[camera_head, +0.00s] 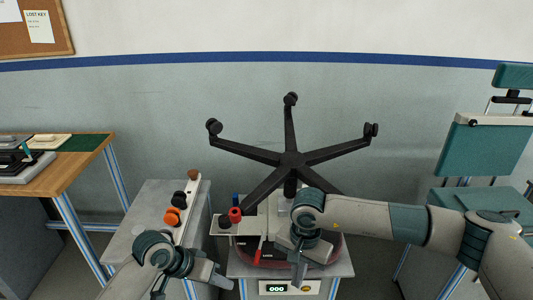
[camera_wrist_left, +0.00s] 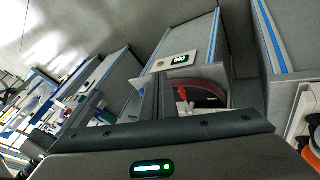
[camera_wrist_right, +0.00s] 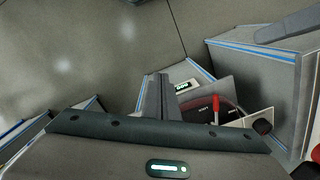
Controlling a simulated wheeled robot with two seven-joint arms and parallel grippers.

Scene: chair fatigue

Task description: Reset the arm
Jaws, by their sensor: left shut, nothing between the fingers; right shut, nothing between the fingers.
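My right arm reaches in from the right in the head view. My right gripper (camera_head: 299,280) is shut and empty, in front of the test stand (camera_head: 345,268). My left gripper (camera_head: 222,280) is shut and empty, lower and to the left, by the stand's left front corner. The closed fingers also show in the left wrist view (camera_wrist_left: 156,97) and the right wrist view (camera_wrist_right: 158,97), with nothing between them. A black five-legged chair base (camera_head: 291,160) stands upside down on the stand, casters outward. My right arm hides part of the stand.
A grey cabinet (camera_head: 150,205) on the left carries orange and black round parts. A wooden table (camera_head: 85,155) stands further left. A teal chair (camera_head: 485,150) is on the right. A red lever (camera_wrist_right: 214,110) and a dark red disc (camera_wrist_left: 208,95) are on the stand.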

